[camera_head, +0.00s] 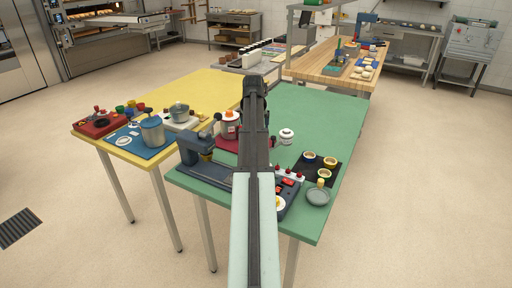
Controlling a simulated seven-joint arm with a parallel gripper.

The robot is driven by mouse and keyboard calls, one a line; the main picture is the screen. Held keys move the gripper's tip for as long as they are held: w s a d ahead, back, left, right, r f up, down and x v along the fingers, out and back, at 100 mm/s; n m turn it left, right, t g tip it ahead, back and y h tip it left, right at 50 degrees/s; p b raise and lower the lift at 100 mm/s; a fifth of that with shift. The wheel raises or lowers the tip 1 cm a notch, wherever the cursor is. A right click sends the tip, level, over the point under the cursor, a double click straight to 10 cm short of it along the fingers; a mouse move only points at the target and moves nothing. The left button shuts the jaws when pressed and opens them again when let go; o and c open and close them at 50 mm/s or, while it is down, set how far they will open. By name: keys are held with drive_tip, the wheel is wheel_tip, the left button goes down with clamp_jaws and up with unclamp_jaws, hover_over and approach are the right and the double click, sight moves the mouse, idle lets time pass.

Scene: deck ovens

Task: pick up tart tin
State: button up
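Small round tins with pale yellow contents, which look like tart tins, sit on a black mat at the right front of the green table (340,110). One tin (310,156) is at the back left of the mat (303,172), one (330,162) at the back right, and one (324,174) nearer the front. A small yellowish piece (320,183) is at the mat's front edge. My arm reaches up the middle of the picture. My gripper (255,86) is at its far end, dark and small, well behind and left of the tins. Its fingers cannot be made out.
A grey round dish (318,197) lies in front of the mat. A white lidded jar (286,136) stands behind it. A yellow table (205,93) adjoins on the left. The green table's back is clear.

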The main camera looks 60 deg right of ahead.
drive_tip(key=x, duration=1.3)
drive_tip(key=shift+f, duration=0.45)
drive_tip(key=shift+c, duration=0.3)
drive_tip(key=c, duration=1.2)
